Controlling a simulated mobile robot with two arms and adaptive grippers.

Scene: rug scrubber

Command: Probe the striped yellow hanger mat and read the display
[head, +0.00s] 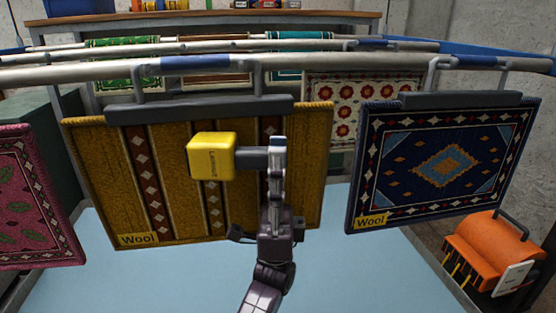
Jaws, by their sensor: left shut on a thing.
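The striped yellow hanger mat (180,215) hangs from the front rail at centre left, with dark red diamond stripes and a "Wool" tag at its lower left. My left gripper (275,158), coming up from below, is shut on the grey handle of a yellow block-shaped probe (211,157). The probe is in front of the mat's middle. I cannot tell whether it touches the mat. Lettering shows on its right side, partly unreadable, and no display is readable. The gripper and probe hide part of the mat. My right gripper is not in view.
A blue mat (440,165) tagged "Wool" hangs to the right, and a pink mat (30,205) to the left. More mats hang on rails behind. An orange box-shaped device (485,248) stands at lower right. The light blue surface (375,275) below looks clear.

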